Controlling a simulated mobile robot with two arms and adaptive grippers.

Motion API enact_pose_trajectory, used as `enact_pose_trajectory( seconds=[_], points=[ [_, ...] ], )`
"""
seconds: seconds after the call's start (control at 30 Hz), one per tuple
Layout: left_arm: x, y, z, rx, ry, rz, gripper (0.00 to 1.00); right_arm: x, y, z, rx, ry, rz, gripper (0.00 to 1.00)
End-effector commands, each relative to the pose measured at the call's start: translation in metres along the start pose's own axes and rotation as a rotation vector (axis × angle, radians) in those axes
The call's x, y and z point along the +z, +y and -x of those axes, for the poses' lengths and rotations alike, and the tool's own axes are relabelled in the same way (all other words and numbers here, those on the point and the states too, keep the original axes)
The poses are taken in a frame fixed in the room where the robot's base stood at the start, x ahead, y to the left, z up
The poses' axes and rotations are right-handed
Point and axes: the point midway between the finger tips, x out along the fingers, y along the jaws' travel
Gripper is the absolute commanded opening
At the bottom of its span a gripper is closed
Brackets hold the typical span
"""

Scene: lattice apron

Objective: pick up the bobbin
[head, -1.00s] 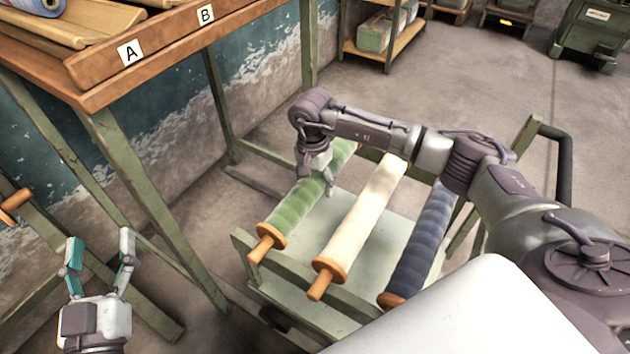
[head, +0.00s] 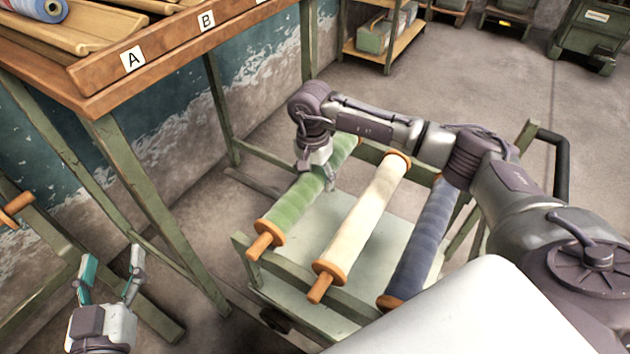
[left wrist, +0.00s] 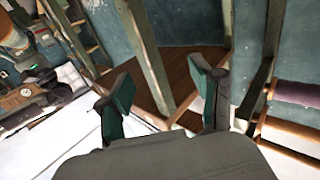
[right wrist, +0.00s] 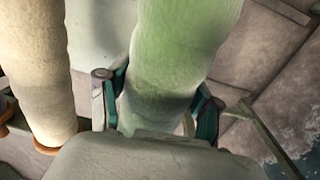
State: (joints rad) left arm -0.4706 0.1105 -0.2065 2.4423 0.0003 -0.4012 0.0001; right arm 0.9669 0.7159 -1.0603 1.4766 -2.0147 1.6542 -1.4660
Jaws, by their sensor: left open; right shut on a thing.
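Three bobbins lie side by side on a pale green cart (head: 345,205): a green one (head: 290,210), a cream one (head: 365,220) and a blue one (head: 420,240), each with orange ends. My right gripper (head: 328,178) reaches down over the green bobbin and is shut around its middle. In the right wrist view the green bobbin (right wrist: 180,60) sits between the two fingers, with the cream bobbin (right wrist: 35,70) to the left. The green bobbin still appears to lie along the cart. My left gripper (head: 110,270) is open and empty at the lower left.
A wooden rack (head: 180,45) with trays labelled A and B stands at the upper left, with a blue roll (head: 38,8) on it. Its green legs stand between my left gripper and the cart. Shelves (head: 385,40) stand at the back. Open floor lies at the upper right.

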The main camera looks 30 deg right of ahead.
Motion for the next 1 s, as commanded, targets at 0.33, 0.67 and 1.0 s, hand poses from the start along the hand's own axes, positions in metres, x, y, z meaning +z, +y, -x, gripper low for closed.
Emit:
enact_pose_trajectory(
  seconds=[0.33,0.67,1.0],
  points=[
    [0.067,-0.011,0.028,-0.026,-0.428,-0.004,0.65,0.011,0.051,0.045,-0.001,0.004,0.001,0.00],
    [0.107,-0.018,0.066,-0.045,-0.716,-0.001,0.65,0.024,0.103,0.072,-0.002,0.002,0.000,0.00],
    [0.117,-0.019,0.078,-0.049,-0.790,0.001,0.65,0.028,0.117,0.079,-0.002,0.001,-0.001,0.00]
  ],
)
